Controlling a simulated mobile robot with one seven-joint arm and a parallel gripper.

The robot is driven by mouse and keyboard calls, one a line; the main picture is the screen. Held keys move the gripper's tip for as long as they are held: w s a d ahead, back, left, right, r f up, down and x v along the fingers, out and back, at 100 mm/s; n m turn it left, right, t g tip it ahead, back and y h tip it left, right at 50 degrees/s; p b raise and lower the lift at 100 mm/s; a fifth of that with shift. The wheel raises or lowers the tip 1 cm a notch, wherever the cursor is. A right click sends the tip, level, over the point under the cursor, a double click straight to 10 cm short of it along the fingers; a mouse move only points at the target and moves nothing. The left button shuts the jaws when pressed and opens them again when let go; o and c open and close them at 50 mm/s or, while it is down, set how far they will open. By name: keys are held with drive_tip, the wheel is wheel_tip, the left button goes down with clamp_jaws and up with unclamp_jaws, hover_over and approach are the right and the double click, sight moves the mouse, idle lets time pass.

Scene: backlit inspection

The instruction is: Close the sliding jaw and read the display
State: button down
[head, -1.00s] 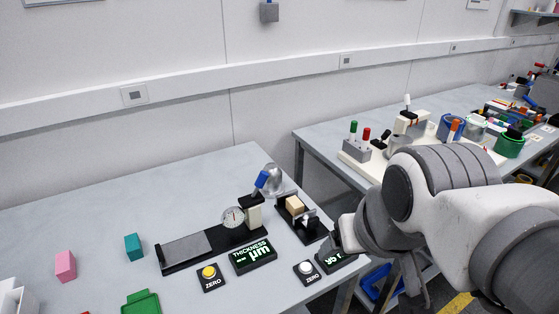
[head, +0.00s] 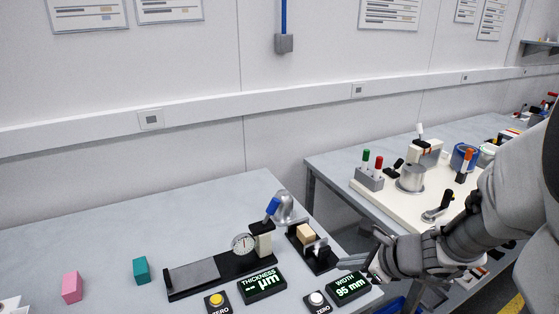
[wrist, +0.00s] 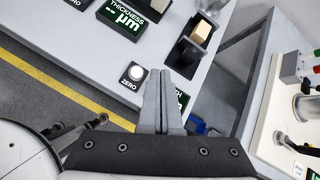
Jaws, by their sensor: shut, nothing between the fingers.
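The width gauge (head: 312,262) is a black base near the table's right edge. The width display (head: 348,288) reads "95 mm" in the head view. My gripper (head: 352,264) is shut and empty, just right of the gauge and behind the display. In the wrist view, my shut fingers (wrist: 158,68) point toward the gauge, where the tan block (wrist: 202,32) shows; they partly hide the width display (wrist: 181,100).
A white ZERO button (head: 317,299) stands left of the width display. The thickness display (head: 262,286), dial gauge (head: 243,244) and silver bell-shaped object (head: 284,207) stand nearby. Pink (head: 72,288) and teal (head: 141,270) blocks lie left. A second table (head: 335,180) stands right.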

drive_tip(key=w+d+f+m+t+h, duration=0.1)
drive_tip(key=w+d+f+m, duration=0.1)
drive_tip(key=d+f+m, duration=0.3)
drive_tip(key=m+b, duration=0.1)
drive_tip(key=b, duration=0.2)
approach(317, 247)
drive_tip(key=s+f, duration=0.2)
drive_tip(key=s+d+f, duration=0.1)
drive_tip(key=f, duration=0.1)
drive_tip(key=shift+s+d+f, duration=0.1)
drive_tip(key=shift+s+d, duration=0.05)
drive_tip(key=shift+s, duration=0.25)
drive_tip(key=shift+w+a+r, duration=0.2)
drive_tip(key=shift+w+a, duration=0.05)
drive_tip(key=shift+w, duration=0.35)
drive_tip(key=shift+w+a+r, duration=0.15)
drive_tip(key=shift+w+a, duration=0.1)
drive_tip(key=shift+w, duration=0.3)
drive_tip(key=shift+w+a, duration=0.25)
drive_tip(key=shift+w, duration=0.35)
drive_tip(key=shift+w+a, duration=0.25)
drive_tip(key=shift+w, duration=0.4)
drive_tip(key=shift+w+a, duration=0.3)
drive_tip(key=shift+w, duration=0.35)
drive_tip(key=shift+w+a, duration=0.25)
drive_tip(key=shift+w, duration=0.4)
drive_tip(key=shift+s+d, duration=0.1)
drive_tip(key=shift+s, duration=0.05)
